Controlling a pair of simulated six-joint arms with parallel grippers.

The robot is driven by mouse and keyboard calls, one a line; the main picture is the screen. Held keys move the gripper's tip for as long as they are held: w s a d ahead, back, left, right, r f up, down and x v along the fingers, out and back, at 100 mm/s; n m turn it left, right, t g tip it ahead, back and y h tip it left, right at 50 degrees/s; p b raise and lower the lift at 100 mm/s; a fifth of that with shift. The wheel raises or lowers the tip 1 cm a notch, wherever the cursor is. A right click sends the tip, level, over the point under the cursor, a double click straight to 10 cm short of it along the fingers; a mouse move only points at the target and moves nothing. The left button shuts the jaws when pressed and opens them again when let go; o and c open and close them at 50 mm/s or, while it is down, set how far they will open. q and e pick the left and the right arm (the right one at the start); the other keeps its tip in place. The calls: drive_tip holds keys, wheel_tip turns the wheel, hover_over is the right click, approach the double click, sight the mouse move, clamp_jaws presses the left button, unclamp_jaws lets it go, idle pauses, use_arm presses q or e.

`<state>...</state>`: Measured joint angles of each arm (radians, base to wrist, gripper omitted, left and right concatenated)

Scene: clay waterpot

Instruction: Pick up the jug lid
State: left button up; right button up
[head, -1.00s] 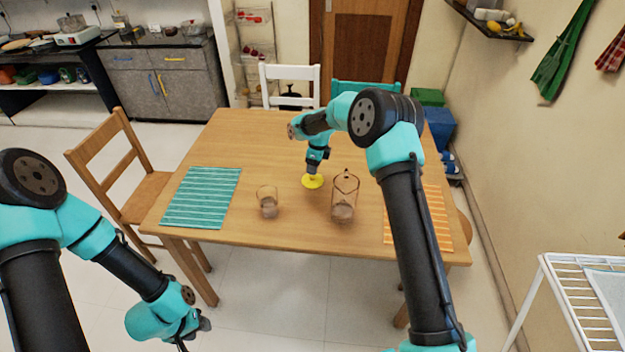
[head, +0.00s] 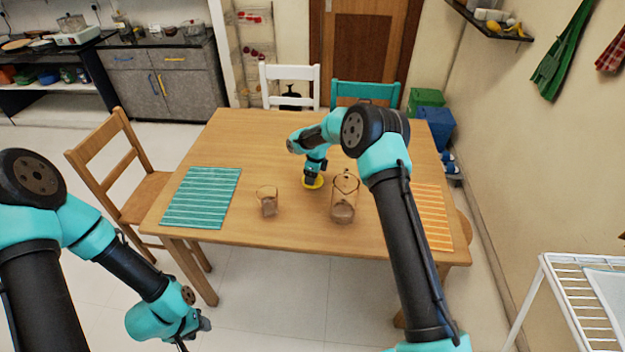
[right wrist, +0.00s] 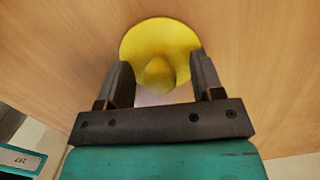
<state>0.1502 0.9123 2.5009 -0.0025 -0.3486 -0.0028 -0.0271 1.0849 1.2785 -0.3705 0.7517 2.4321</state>
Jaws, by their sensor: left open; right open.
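The yellow jug lid (head: 318,184) lies on the wooden table, beside and to the left of the glass jug (head: 344,200). In the right wrist view the lid (right wrist: 163,40) is a round yellow disc with a knob (right wrist: 158,75) in its middle. My right gripper (head: 312,180) is over the lid. Its open fingers (right wrist: 160,80) stand on either side of the knob, and I cannot tell whether they touch it. In the head view my gripper hides part of the lid. My left gripper (head: 205,325) is open and empty, low at the left, away from the table.
A glass cup (head: 268,203) with dark contents stands left of the jug. A teal striped mat (head: 201,198) lies at the table's left and an orange one (head: 432,215) at its right. The table's (head: 250,140) back left is clear. Chairs stand around it.

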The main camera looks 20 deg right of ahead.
idle(0.4)
drive_tip(key=c, duration=1)
drive_tip(key=shift+r, duration=0.1)
wheel_tip(320, 180, up, 10)
drive_tip(key=shift+f, duration=0.1)
drive_tip(key=shift+a, duration=0.1)
idle(0.4)
drive_tip(key=s+a+r+n, duration=0.2)
drive_tip(key=s+a+r, duration=0.2)
drive_tip(key=a, duration=0.9)
drive_tip(key=s+a+r+n, duration=0.2)
drive_tip(key=s+a+r, duration=0.3)
drive_tip(key=a, duration=0.8)
drive_tip(key=s+a+r+n, duration=0.2)
drive_tip(key=s+a+r, duration=0.2)
drive_tip(key=a, duration=1)
drive_tip(key=shift+s+r+n+g, duration=0.25)
drive_tip(key=shift+s+n+g, duration=0.15)
drive_tip(key=shift+s, duration=0.85)
